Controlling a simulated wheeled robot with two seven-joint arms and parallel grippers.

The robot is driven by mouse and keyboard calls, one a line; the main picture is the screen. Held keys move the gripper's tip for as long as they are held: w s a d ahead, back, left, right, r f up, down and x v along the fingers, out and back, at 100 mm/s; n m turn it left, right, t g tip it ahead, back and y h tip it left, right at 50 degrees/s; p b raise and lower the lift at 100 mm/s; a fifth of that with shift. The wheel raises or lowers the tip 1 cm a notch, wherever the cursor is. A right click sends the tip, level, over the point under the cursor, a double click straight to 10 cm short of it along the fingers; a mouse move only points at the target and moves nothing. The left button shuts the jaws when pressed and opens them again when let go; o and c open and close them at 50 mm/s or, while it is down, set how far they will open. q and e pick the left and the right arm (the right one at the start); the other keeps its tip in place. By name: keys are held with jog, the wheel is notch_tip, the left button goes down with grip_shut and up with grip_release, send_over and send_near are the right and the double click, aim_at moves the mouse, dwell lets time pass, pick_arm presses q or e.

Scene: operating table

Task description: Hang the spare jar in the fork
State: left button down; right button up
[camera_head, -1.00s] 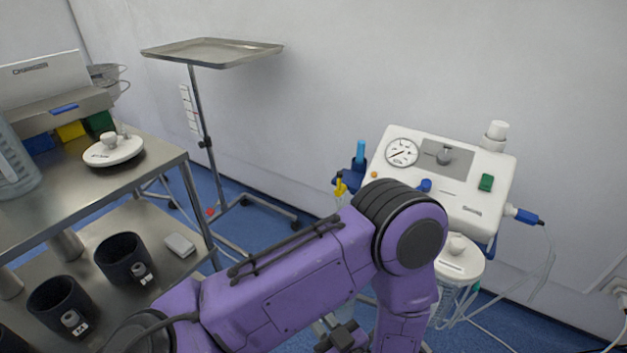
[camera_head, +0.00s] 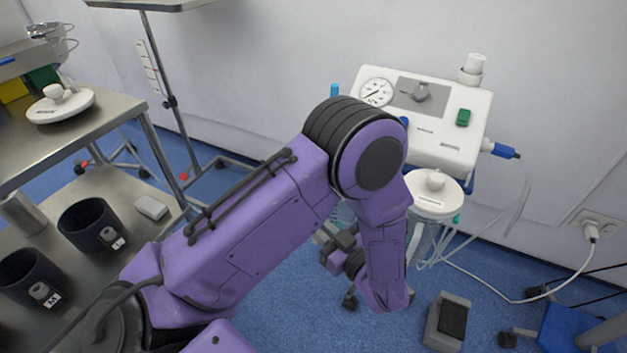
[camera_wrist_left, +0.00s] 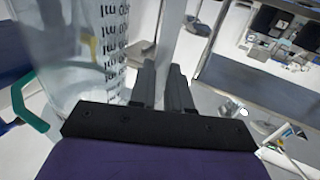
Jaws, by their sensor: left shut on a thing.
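A clear jar with black graduation marks (camera_wrist_left: 95,45) fills the left of the left wrist view, close beside my left gripper's fingers (camera_wrist_left: 161,88). The fingers are closed; their exact contact with the jar is hard to make out. In the head view my left gripper (camera_head: 342,248) shows dark beside my purple forearm, below the suction unit (camera_head: 440,135). A clear piece beside the forearm is mostly hidden there. The fork cannot be made out. A clear jar with a white lid (camera_head: 434,196) hangs below the unit's right side. My right gripper is not in view.
A steel trolley (camera_head: 110,125) at left bears a white lid (camera_head: 60,104) and, on its lower shelf, dark cups (camera_head: 92,226). A tray stand (camera_head: 165,100) stands behind it. A foot pedal (camera_head: 447,322), hoses and a wall plug (camera_head: 590,232) lie at right.

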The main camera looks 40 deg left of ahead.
pick_arm(q)
jog(key=w+b, duration=0.1)
jog(key=w, duration=0.1)
jog(key=w+a+b, duration=0.1)
jog(key=w+b, duration=0.1)
jog(key=shift+w+a+f, duration=0.1)
jog(key=shift+w+f, duration=0.1)
jog(key=shift+w, duration=0.15)
jog(key=shift+f, duration=0.6)
jog(key=c, duration=1)
grip_release()
jog(key=shift+s, duration=0.1)
